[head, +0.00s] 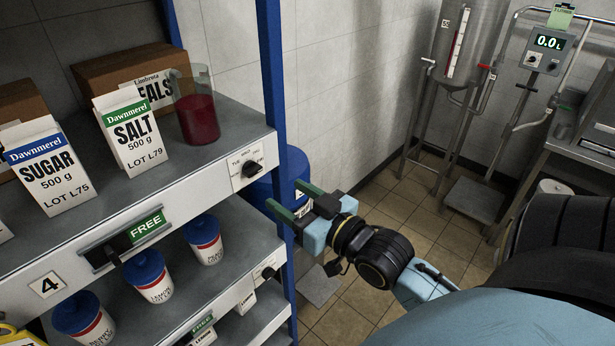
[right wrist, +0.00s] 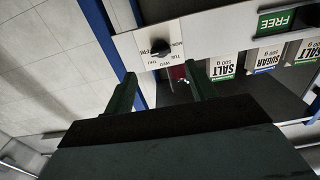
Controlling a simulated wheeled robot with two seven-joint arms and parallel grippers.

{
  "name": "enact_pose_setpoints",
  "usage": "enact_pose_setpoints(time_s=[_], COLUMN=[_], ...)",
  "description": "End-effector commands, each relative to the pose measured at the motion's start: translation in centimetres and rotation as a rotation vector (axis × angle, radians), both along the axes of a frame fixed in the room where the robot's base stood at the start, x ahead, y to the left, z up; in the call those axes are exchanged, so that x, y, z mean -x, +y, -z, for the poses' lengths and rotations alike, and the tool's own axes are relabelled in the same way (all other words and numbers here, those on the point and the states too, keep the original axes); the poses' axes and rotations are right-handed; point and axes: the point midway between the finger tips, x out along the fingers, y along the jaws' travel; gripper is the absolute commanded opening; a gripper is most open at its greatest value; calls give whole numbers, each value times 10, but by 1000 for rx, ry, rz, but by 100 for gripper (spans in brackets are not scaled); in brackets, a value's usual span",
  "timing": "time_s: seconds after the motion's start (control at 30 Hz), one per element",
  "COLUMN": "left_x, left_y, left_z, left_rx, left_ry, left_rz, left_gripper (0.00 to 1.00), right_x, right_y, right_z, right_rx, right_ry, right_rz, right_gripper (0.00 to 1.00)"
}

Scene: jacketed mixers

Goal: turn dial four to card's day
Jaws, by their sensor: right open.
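A black dial (head: 252,170) sits on a white plate at the right end of the shelf edge that bears the number 4 plate (head: 48,285). Day names are printed around it; I cannot tell which one its pointer meets. The dial also shows in the right wrist view (right wrist: 160,47), beyond my fingers. My right gripper (head: 284,196) is open and empty, just right of and below the dial in the head view, apart from it. A small green card (head: 561,15) is clipped above the scale display; its text is too small to read. My left gripper is not in view.
A blue rack post (head: 272,80) stands close beside the dial. A beaker of red liquid (head: 197,115) and cartons of salt (head: 130,135) and sugar (head: 48,170) stand on the shelf above. A FREE sign (head: 147,225) is on its edge. A lower dial (head: 268,272) is below.

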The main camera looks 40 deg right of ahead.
Motion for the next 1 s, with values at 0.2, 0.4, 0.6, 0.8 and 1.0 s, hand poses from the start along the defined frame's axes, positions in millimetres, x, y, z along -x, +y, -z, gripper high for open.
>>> enact_pose_setpoints(time_s=[0.2, 0.4, 0.6, 0.8, 1.0], left_x=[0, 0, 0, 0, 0], left_y=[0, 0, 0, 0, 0], left_z=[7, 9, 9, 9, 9], left_rx=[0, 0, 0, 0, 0], left_ry=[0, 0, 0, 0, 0], left_rz=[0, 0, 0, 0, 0], left_gripper=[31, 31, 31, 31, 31], right_x=[29, 38, 38, 38, 37], right_y=[-2, -3, -3, -3, -3], right_z=[1, 0, -1, -1, 2], right_rx=[0, -1, -1, 0, -1], right_ry=[2, 0, -1, 0, 4], right_rz=[0, -1, -1, -1, 1], right_gripper=[56, 56, 56, 56, 56])
